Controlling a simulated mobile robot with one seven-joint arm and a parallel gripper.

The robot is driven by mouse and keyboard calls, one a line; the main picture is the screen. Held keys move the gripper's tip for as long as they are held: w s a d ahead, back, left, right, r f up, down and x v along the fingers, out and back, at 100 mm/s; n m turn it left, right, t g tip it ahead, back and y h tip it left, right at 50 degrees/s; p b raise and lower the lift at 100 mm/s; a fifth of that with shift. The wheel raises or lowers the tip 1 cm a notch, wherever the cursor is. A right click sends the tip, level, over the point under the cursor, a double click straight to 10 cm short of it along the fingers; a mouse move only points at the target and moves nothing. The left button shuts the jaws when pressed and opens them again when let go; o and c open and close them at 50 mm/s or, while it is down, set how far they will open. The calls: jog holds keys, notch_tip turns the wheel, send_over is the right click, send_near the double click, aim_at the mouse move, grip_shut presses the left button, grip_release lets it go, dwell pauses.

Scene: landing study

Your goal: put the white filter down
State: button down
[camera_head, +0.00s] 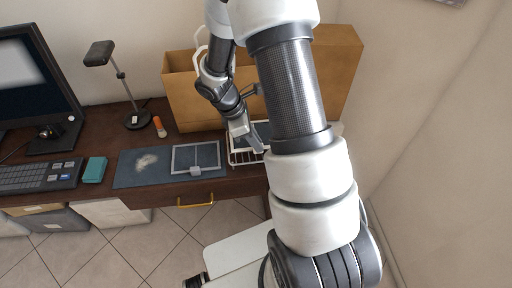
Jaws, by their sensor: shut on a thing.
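My gripper (254,143) is low over the right part of the dark desk, shut on the white filter (239,144). The filter shows as a white-edged flat piece with a dark middle, partly hidden by my gripper and arm. A white wire rack (236,160) is just below and beside it. I cannot tell whether the filter touches the rack. A grey-framed flat panel (208,157) with a small tab lies on a dark blue mat (128,178), left of my gripper.
A large tan paper-like box (183,92) stands behind my gripper. A desk lamp (137,120), orange item (159,127), teal box (95,169), keyboard (38,175) and monitor (40,85) are to the left. The mat's left part is bare except for a pale smudge.

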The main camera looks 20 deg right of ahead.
jog(key=shift+f, duration=1.45)
jog(key=shift+f, duration=0.15)
jog(key=c, duration=1.7)
grip_release()
jog(key=shift+c, duration=0.2)
